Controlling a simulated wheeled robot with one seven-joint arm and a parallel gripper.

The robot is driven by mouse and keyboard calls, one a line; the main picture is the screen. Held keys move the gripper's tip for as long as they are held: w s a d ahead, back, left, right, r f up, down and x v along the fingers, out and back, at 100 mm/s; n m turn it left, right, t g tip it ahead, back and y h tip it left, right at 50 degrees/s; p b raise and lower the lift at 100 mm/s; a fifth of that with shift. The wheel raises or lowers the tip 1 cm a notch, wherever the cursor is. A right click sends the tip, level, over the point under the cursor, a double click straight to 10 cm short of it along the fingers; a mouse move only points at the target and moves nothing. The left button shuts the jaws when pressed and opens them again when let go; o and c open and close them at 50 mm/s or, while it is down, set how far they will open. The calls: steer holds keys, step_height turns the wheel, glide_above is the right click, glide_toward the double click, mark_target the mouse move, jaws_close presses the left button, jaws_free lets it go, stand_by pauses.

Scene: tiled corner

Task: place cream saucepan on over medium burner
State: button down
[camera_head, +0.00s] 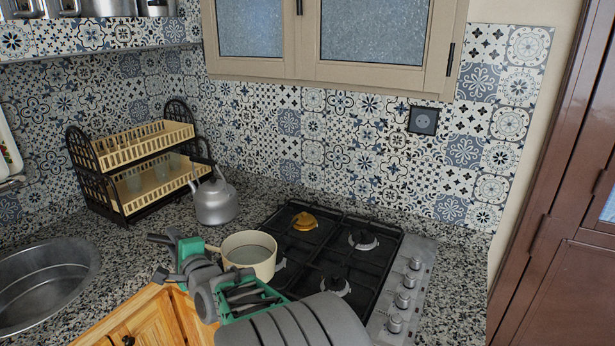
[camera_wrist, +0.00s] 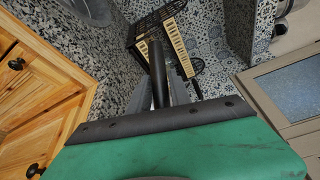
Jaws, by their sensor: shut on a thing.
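The cream saucepan (camera_head: 262,270) is upright at the front left of the black gas hob (camera_head: 322,258), partly covering the front left burner (camera_head: 280,264). Whether it touches the hob is unclear. My gripper (camera_head: 188,262), green and grey, is left of the pan, shut on its handle. In the wrist view a dark handle (camera_wrist: 158,75) shows between the grey fingers; the pan body is out of sight there. Other burners are the front right (camera_head: 335,287), the back right (camera_head: 362,240) and the back left with an orange-brown top (camera_head: 305,221). Which is medium is unclear.
A grey kettle (camera_head: 216,203) stands behind the pan, beside a two-tier dish rack (camera_head: 135,170). The steel sink (camera_head: 45,285) is at left, wooden cabinets (camera_head: 140,322) are below the counter. Hob knobs (camera_head: 403,300) line the right. Wall cupboards (camera_head: 345,70) hang above.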

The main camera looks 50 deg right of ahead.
steer(key=d+r+m+h+p, duration=0.1)
steer(key=d+r, duration=0.1)
steer(key=d, duration=0.9)
steer(key=d+r+h, duration=0.1)
steer(key=d+r, duration=0.1)
steer(key=d, duration=0.9)
steer(key=s+d+g+h+p, duration=0.1)
steer(key=s+d, duration=0.4)
steer(key=d, duration=0.4)
steer(key=s+d+h, duration=0.1)
steer(key=s+d, duration=0.4)
steer(key=d, duration=0.4)
step_height(320, 180, down, 6)
steer(key=b, duration=0.4)
steer(key=shift+m, duration=0.4)
steer(key=shift+a+f+y+b, duration=0.1)
steer(key=shift+f+y+b, duration=0.2)
steer(key=shift+f+b, duration=0.2)
steer(key=c, duration=1.1)
jaws_free()
steer(key=shift+s+f, duration=0.1)
steer(key=shift+f, duration=0.05)
